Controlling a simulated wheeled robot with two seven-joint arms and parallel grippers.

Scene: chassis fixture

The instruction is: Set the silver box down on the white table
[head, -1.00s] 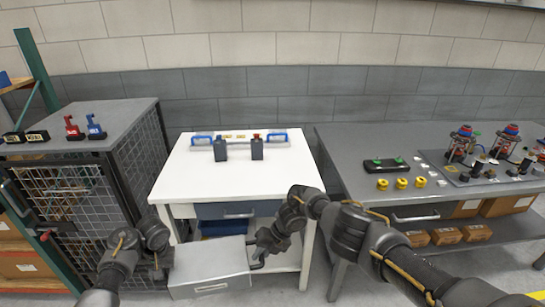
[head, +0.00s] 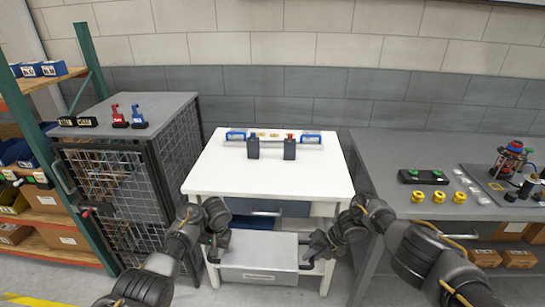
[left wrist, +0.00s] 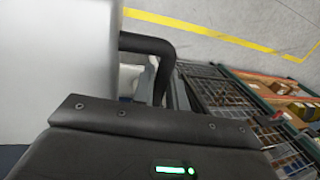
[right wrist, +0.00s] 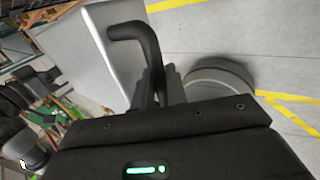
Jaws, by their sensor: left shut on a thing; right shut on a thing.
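The silver box (head: 260,255) hangs between my two grippers, in front of the white table (head: 270,177) and lower than its top in the head view. My left gripper (head: 214,252) is shut on the black handle at the box's left side. This handle (left wrist: 150,42) also shows in the left wrist view. My right gripper (head: 310,262) is shut on the black handle at the right side, and that handle (right wrist: 137,30) shows in the right wrist view. The box looks about level.
On the table's back part stand two dark grey devices (head: 253,148) before a rack with blue ends (head: 311,138). The table's front half is bare. A mesh cage (head: 105,180) stands left, a grey bench (head: 440,190) with yellow rings (head: 439,197) right.

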